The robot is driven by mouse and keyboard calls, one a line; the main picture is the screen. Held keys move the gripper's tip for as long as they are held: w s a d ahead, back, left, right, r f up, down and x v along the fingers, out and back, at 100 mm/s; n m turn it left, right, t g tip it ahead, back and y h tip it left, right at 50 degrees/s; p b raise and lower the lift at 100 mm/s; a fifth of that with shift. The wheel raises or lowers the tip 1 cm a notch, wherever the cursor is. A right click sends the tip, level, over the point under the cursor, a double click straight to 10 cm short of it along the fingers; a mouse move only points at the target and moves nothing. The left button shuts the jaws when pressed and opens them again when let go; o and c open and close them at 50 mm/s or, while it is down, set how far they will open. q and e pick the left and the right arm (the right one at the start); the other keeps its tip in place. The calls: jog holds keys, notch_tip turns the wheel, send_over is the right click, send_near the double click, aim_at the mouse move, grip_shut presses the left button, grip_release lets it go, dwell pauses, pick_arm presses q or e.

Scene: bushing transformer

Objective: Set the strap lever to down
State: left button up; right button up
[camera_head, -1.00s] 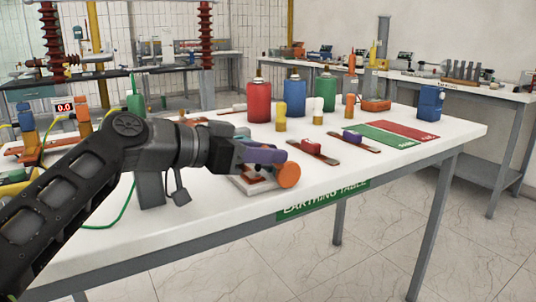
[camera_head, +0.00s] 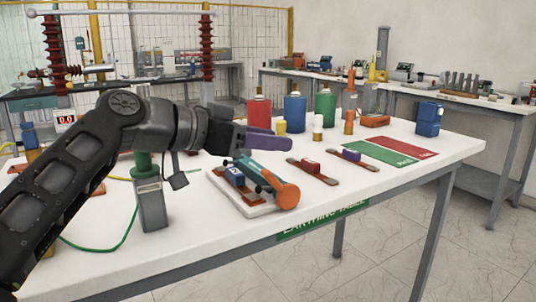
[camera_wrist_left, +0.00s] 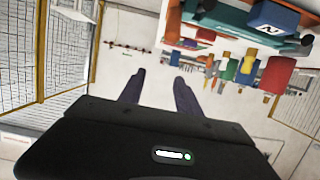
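A device with a teal lever (camera_head: 262,174) and an orange round end (camera_head: 287,196) sits on a white base plate (camera_head: 246,209) near the table's front edge. The lever lies low and slopes towards the front right, beside a blue block (camera_head: 235,176). I take it for the strap lever. My left gripper (camera_head: 276,140), with purple fingers, hangs above and behind the lever, apart from it. In the left wrist view its two fingers (camera_wrist_left: 158,82) are apart with nothing between them. The teal lever (camera_wrist_left: 222,16) and the numbered blue block (camera_wrist_left: 275,20) show there at the upper right. My right gripper is not in view.
Red, blue and green canisters (camera_head: 295,112) stand behind the gripper. Two flat straps with red (camera_head: 309,164) and purple (camera_head: 351,155) blocks lie right of the lever. A grey post with a green top (camera_head: 152,205) stands at left. The table's front right is clear.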

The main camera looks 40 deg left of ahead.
pick_arm(q)
jog(key=shift+r+p, duration=0.3)
jog(key=shift+r, duration=1.05)
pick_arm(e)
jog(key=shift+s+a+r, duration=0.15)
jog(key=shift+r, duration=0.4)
